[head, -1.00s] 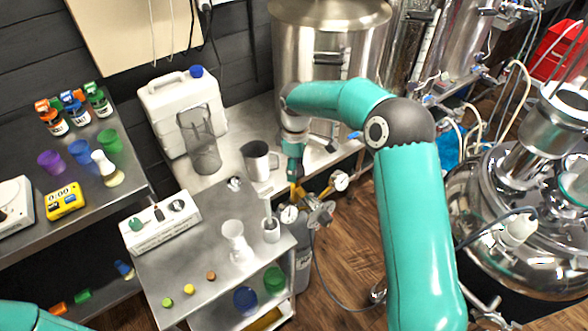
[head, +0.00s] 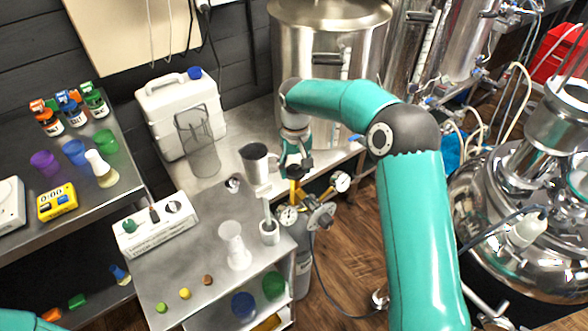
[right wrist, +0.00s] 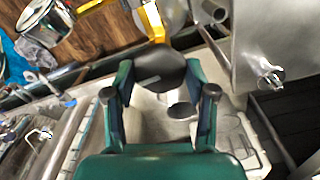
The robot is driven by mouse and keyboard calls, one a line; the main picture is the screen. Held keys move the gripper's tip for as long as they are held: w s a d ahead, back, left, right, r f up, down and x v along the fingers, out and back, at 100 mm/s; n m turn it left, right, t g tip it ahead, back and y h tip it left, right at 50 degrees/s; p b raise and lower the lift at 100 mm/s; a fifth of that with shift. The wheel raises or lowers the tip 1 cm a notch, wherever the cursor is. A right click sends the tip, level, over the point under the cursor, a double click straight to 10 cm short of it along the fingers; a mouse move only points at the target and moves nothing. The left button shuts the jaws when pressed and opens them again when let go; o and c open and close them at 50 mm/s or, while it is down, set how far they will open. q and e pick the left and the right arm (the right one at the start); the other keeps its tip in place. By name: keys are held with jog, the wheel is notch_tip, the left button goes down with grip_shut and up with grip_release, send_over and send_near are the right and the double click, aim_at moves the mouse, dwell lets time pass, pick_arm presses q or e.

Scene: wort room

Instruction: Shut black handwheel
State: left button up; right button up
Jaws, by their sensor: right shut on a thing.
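The black handwheel (right wrist: 158,68) sits on a yellow valve, which shows in the head view (head: 296,190) and in the right wrist view (right wrist: 152,20). My right gripper (right wrist: 159,80) has a finger on each side of the handwheel and is shut on it. In the head view my right gripper (head: 296,163) points down onto the valve top and hides most of the handwheel. A grey gas cylinder (head: 302,262) with two gauges (head: 288,217) stands below the valve. My left gripper is out of view.
A steel cart (head: 190,265) with a white controller box (head: 155,228) and glassware stands left of the cylinder. A metal jug (head: 256,165) is close left of my right gripper. A steel pot (head: 318,50) stands behind; a polished vessel (head: 500,220) is at right.

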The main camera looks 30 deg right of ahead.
jog(key=m, duration=0.4)
jog(key=shift+f+m+b, duration=0.1)
jog(key=shift+m+b, duration=0.2)
jog(key=shift+b, duration=0.1)
jog(key=m+b, duration=0.1)
jog(key=m, duration=0.9)
jog(key=shift+b, duration=0.3)
jog(key=m, duration=0.4)
jog(key=o, duration=1.1)
jog(key=shift+o, duration=0.2)
jog(key=shift+r, duration=0.2)
